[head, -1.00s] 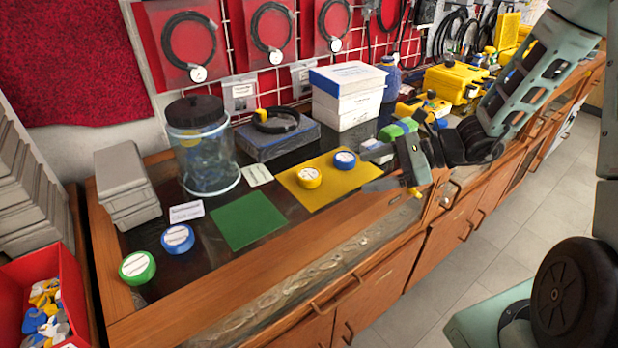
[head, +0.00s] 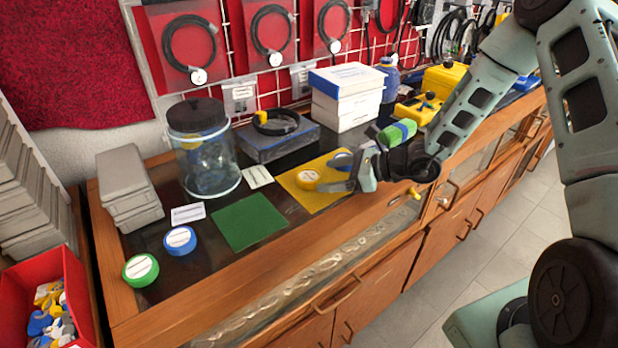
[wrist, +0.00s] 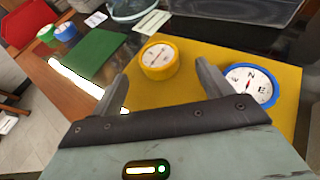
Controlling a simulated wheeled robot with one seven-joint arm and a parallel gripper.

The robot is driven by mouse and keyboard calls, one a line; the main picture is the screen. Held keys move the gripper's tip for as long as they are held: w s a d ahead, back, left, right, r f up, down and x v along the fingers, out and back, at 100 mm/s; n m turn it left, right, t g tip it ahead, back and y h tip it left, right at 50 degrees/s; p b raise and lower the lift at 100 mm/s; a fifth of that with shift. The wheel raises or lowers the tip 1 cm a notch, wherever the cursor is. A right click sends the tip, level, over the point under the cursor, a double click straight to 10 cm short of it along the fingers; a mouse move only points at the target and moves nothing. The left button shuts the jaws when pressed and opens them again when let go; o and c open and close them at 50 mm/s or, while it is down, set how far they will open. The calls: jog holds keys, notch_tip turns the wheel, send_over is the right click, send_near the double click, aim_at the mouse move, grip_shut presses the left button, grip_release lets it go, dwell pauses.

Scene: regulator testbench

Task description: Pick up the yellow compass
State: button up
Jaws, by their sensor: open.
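The yellow compass (head: 307,180) is a short round puck with a white dial, lying on the yellow mat (head: 321,199). In the wrist view the yellow compass (wrist: 158,60) lies ahead of my gripper, roughly between the lines of its two fingers. My gripper (head: 337,173) is open and empty, with its fingers low over the mat. In the wrist view the fingertips (wrist: 160,72) are apart, one on each side. A blue compass (wrist: 249,86) lies on the mat just right of the right finger. It shows in the head view partly hidden by my gripper.
A green mat (head: 250,222) lies left of the yellow mat. Blue (head: 180,240) and green (head: 140,269) compasses sit farther left. A glass jar (head: 206,150), a grey-blue case (head: 277,139) and stacked boxes (head: 346,95) stand behind. A red bin (head: 48,300) is at lower left.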

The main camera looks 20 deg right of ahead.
aim_at(314, 176)
jog(key=p+x, duration=0.1)
jog(key=x, duration=0.4)
jog(key=shift+a, duration=0.1)
jog(key=c, duration=1.1)
jog(key=shift+r, duration=0.1)
jog(key=shift+r, duration=0.1)
